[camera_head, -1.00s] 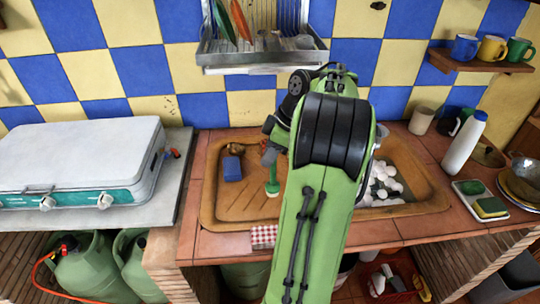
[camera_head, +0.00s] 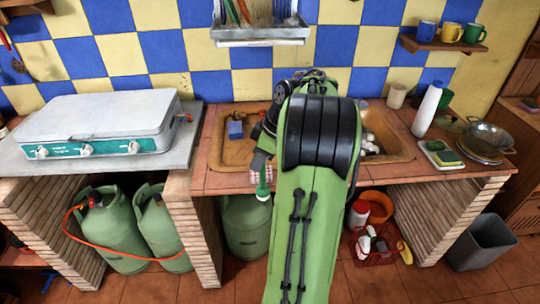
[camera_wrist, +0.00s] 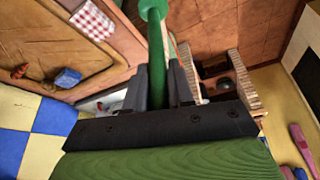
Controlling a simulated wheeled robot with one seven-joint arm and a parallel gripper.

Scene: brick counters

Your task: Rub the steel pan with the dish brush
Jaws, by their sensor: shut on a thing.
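My gripper (camera_head: 262,163) is shut on the green dish brush (camera_head: 263,183). The brush hangs head down, with pale bristles at its lower end, in front of the counter's front edge. In the wrist view the green handle (camera_wrist: 156,50) stands between the dark fingers of my gripper (camera_wrist: 165,85). A grey metal pan or colander (camera_head: 492,138) sits on stacked plates at the counter's right end, well away from the brush. I cannot tell for sure that it is the steel pan. My arm hides part of the sink.
The brown sink (camera_head: 232,152) holds a blue sponge (camera_head: 235,129) and, right of my arm, white foam. A white bottle (camera_head: 427,110) and a sponge tray (camera_head: 440,155) stand near the pan. A stove (camera_head: 100,125) is left. Floor in front is open.

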